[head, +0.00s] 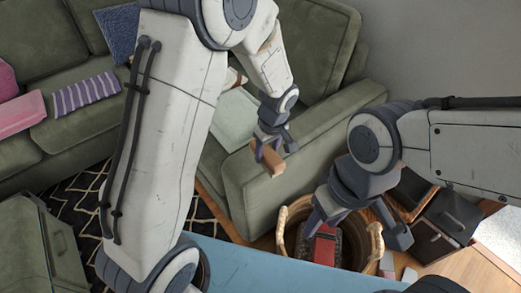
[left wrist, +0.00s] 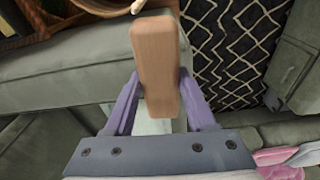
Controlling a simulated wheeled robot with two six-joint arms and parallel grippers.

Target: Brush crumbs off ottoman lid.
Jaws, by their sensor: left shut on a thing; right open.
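My left gripper (head: 275,154) is shut on a tan wooden block (head: 269,174), which looks like a brush handle; no bristles show. In the left wrist view the same block (left wrist: 157,65) stands between the two purple fingers. My left gripper is in front of the sofa arm and seat. A green upholstered piece (head: 30,235), perhaps the ottoman, is at the lower left in the head view, far from the gripper; part of it also shows at the right in the left wrist view (left wrist: 299,60). I see no crumbs. My right gripper (head: 358,226) is open and empty above a basket.
A green sectional sofa (head: 325,140) fills the back, with cushions on it. A wicker basket (head: 375,240) holds a red thing. Dark boxes (head: 455,215) stand right of it. A black patterned rug (head: 85,195) lies on the floor. A light blue surface (head: 270,265) is at the bottom.

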